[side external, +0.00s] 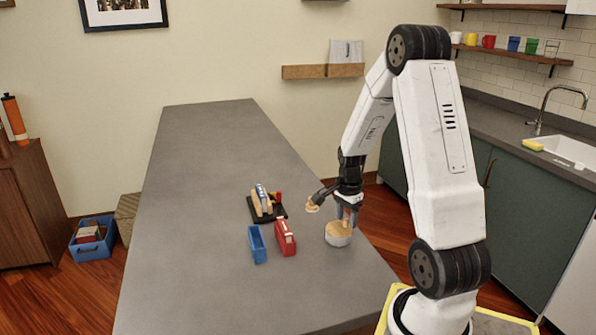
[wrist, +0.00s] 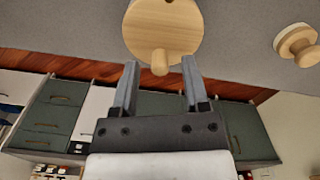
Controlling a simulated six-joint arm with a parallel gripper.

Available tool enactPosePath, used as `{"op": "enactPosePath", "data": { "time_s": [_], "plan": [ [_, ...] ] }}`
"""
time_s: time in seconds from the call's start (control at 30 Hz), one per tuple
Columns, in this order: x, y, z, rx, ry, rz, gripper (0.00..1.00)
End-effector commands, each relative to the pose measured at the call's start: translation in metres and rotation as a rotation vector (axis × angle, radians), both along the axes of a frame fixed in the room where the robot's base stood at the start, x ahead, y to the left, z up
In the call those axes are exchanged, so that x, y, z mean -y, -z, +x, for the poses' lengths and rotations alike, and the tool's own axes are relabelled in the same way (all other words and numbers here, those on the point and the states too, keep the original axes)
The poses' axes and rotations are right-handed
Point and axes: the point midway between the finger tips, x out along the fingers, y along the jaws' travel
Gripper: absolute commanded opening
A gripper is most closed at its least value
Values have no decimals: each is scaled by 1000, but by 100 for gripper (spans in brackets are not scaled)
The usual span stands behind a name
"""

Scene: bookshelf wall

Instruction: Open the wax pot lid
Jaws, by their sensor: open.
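The wax pot (side external: 339,240) is a small pale round pot near the right edge of the grey table. Its round wooden lid (side external: 336,229) is on top, and in the wrist view the lid (wrist: 165,22) shows at the top with a peg-like knob (wrist: 160,62). My gripper (side external: 348,216) is open and points down just above the pot. In the wrist view my gripper (wrist: 160,66) has one finger on each side of the knob, with a gap on both sides. The pot's body is hidden under the lid in the wrist view.
A small wooden knobbed piece (side external: 312,207) is left of my gripper, also at right in the wrist view (wrist: 298,45). Further left are a red holder (side external: 286,246), a blue tray (side external: 257,245) and a black stand (side external: 252,213) with items. The table's far end is clear.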

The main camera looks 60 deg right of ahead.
Motion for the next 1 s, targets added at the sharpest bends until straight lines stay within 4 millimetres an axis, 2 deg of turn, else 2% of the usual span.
{"op": "enactPosePath", "data": {
  "time_s": [0.33,0.37,0.5,0.53,1.0],
  "plan": [
    [0,3,0,1,0,0,58],
    [0,3,0,1,0,0,52],
    [0,3,0,1,0,0,7],
    [0,3,0,1,0,0,0],
    [1,3,2,1,-40,0,0]
  ]
}}
